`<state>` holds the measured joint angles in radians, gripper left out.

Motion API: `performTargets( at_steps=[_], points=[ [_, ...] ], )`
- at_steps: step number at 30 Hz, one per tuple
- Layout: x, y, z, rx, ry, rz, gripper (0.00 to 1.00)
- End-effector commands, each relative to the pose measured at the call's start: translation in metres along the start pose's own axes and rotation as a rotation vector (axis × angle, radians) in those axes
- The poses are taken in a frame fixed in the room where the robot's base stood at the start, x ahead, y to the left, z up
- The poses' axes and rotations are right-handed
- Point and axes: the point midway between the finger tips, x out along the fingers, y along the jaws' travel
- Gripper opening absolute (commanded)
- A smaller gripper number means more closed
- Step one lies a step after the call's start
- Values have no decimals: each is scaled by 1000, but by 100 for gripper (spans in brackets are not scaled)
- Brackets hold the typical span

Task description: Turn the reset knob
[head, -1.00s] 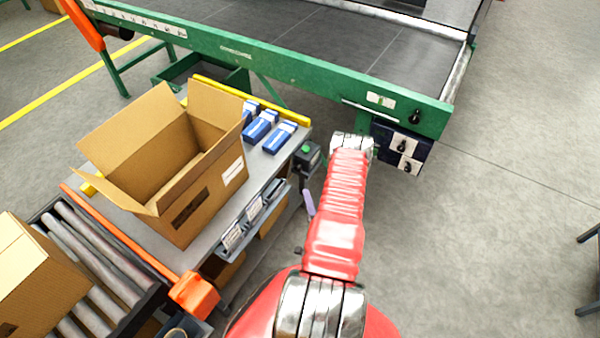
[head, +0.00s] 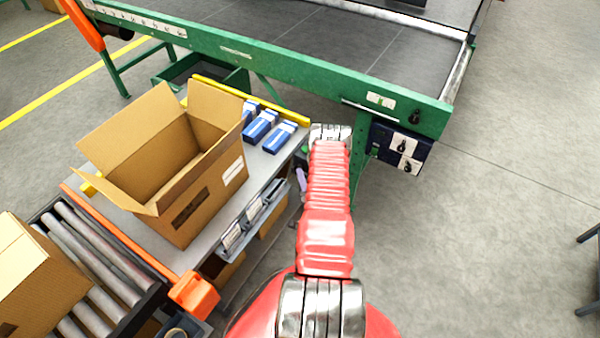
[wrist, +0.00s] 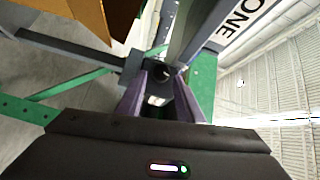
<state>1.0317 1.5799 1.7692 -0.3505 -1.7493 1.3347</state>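A black knob (head: 415,117) sits on the green conveyor frame at the right in the head view. Two more black knobs, an upper one (head: 404,146) and a lower one (head: 406,166), sit on white plates on a dark blue box under the frame. I cannot tell which is the reset knob. My arm hides most of my gripper in the head view; a purple finger shows left of the arm. In the wrist view my gripper (wrist: 160,80) has its purple fingers apart. A dark object with a round part (wrist: 160,70) shows between or beyond them; contact is unclear.
An open cardboard box (head: 205,190) and several blue-and-white cartons (head: 260,127) stand on the table left of my arm. A green conveyor frame (head: 290,65) crosses behind. Rollers (head: 85,270) are at lower left.

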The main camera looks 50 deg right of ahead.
Motion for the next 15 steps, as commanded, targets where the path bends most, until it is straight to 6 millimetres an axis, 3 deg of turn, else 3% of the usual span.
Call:
performTargets(
  at_steps=[7, 15],
  points=[
    [30, 0, 0, 0, -1, -1, 33],
    [36, 0, 0, 0, 0, 0, 33]
  ],
)
